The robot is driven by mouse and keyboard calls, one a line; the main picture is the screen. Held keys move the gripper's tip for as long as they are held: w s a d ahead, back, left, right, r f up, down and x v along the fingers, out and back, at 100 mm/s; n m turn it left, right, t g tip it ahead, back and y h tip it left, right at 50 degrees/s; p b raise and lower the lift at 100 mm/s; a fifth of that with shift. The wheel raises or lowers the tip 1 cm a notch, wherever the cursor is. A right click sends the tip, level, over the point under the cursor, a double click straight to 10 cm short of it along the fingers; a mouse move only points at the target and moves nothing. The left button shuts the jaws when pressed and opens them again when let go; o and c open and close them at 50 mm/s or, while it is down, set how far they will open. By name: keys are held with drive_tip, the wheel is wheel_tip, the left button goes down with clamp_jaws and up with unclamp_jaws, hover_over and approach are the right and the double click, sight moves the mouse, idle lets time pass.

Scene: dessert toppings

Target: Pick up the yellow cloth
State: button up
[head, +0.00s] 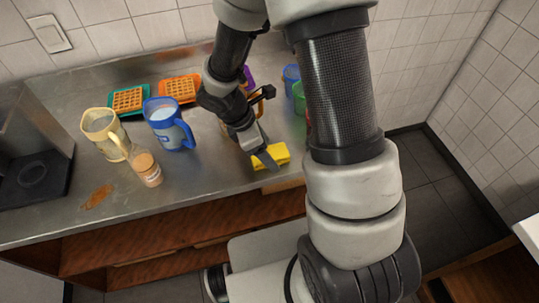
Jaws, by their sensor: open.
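The yellow cloth (279,153) lies near the front edge of the steel counter, right of centre, and shows as a small folded block. My gripper (265,156) is right over the cloth and partly hides its left side. The gripper is open and points down toward the counter. I cannot tell whether its fingers touch the cloth or straddle it.
A blue pitcher (168,125), a pale yellow pitcher (103,128) and a small jar (146,169) stand to the left. A brown spill (98,197) marks the counter. Waffles on green (128,99) and orange (180,89) trays lie behind. Blue (291,76) and green (299,97) cups stand behind my arm.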

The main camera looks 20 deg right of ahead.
drive_tip(key=shift+f, duration=0.2)
idle(0.5)
drive_tip(key=shift+c, duration=0.2)
drive_tip(key=c, duration=1.1)
